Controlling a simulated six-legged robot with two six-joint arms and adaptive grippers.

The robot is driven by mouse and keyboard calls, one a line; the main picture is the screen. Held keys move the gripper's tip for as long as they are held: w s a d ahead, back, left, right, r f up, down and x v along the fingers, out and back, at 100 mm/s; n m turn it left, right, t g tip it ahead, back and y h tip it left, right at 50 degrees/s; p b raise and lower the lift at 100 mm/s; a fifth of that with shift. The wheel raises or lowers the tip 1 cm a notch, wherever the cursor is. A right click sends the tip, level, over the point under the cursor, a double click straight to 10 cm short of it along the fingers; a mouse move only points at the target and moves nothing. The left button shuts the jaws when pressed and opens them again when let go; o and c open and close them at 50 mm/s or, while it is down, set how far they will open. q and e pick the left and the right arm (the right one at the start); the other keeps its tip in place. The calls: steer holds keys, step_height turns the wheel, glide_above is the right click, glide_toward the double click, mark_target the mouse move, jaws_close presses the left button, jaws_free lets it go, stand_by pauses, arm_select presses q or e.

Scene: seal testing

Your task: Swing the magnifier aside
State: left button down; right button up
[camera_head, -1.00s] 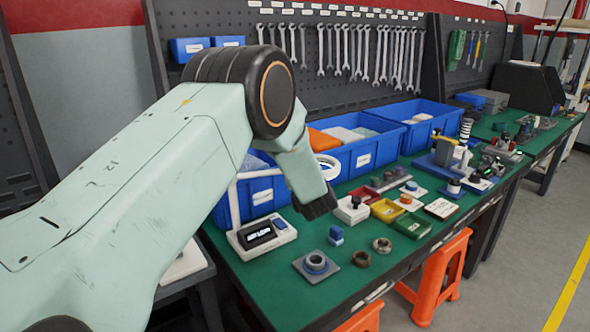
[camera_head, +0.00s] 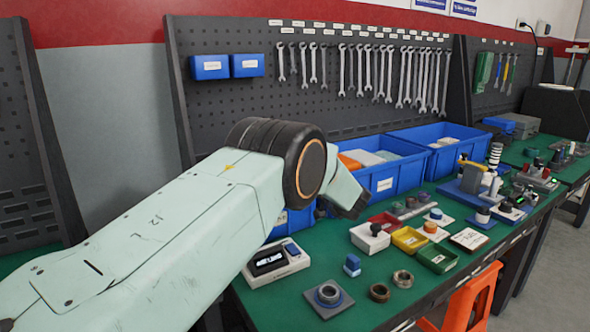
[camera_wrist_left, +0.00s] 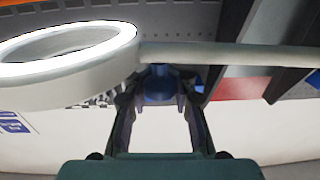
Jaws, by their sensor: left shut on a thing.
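The magnifier shows in the left wrist view as a white ring (camera_wrist_left: 70,52) at upper left, with a pale straight arm (camera_wrist_left: 235,55) running right from it. My left gripper's fingers (camera_wrist_left: 160,80) reach up to where the ring meets this arm and are shut on the magnifier. The exact contact at the fingertips is hard to see. In the head view my left gripper (camera_head: 352,207) is a dark shape above the back of the bench, partly hidden by my wrist. The magnifier is hidden behind my arm there. My right gripper is in neither view.
Blue bins (camera_head: 385,175) stand behind, below a pegboard of wrenches. An orange stool (camera_head: 470,300) is in front.

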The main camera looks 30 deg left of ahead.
arm_select(q)
steer(key=shift+a+g, duration=0.15)
steer(key=shift+g, duration=0.15)
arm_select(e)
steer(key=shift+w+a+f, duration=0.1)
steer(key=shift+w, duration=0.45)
arm_select(q)
steer(key=c, duration=1.3)
jaws_free()
steer(key=shift+s+r, duration=0.1)
steer(key=shift+o, duration=1.2)
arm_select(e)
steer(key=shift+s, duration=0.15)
arm_select(q)
steer(key=v, duration=1.2)
steer(key=shift+f, duration=0.25)
